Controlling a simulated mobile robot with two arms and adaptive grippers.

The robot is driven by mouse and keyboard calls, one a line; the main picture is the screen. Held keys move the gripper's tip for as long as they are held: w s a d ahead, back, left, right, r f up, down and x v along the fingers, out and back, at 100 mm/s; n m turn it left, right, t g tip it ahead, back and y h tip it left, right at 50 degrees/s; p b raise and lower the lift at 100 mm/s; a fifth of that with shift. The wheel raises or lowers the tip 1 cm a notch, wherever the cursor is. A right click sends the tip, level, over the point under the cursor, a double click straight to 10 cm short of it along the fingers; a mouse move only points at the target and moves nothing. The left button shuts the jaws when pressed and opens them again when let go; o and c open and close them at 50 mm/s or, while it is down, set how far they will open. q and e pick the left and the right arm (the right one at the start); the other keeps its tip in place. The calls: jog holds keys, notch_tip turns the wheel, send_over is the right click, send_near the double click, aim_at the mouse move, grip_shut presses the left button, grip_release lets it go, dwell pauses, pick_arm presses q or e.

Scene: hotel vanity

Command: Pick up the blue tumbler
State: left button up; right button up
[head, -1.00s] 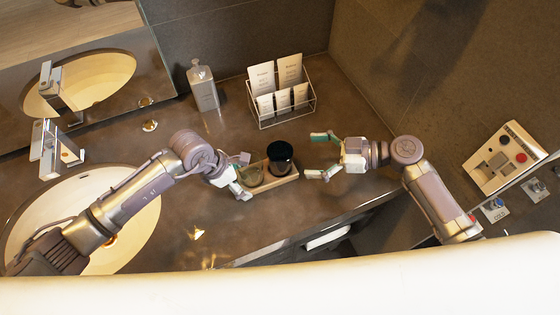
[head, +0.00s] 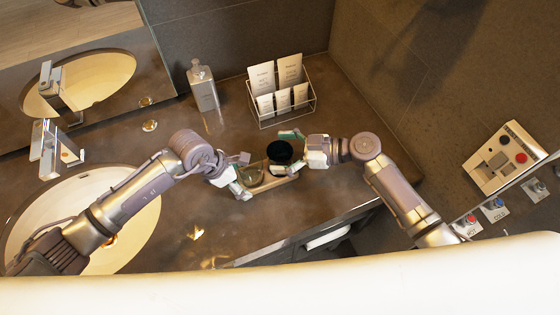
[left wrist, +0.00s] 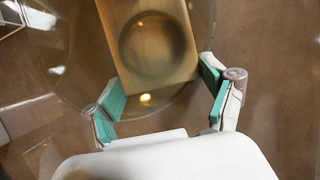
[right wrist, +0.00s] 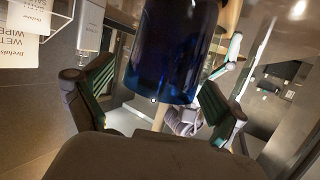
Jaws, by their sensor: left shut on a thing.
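In the right wrist view the blue tumbler (right wrist: 172,55) shows deep blue. My right gripper (head: 290,152) is open, with a finger on each side of it; in the right wrist view (right wrist: 155,100) gaps show between fingers and tumbler.
A wire rack (head: 287,116) with cards stands behind the tray, and a grey bottle (head: 204,90) stands to its left. The sink (head: 60,215) and tap (head: 45,150) are at the left. The counter's front edge lies close in front of the tray.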

jog(key=c, duration=1.6)
jog(key=shift+r, duration=0.1)
notch_tip(320, 180, up, 10)
pick_arm(q)
jog(key=o, duration=1.1)
jog(key=v, duration=1.2)
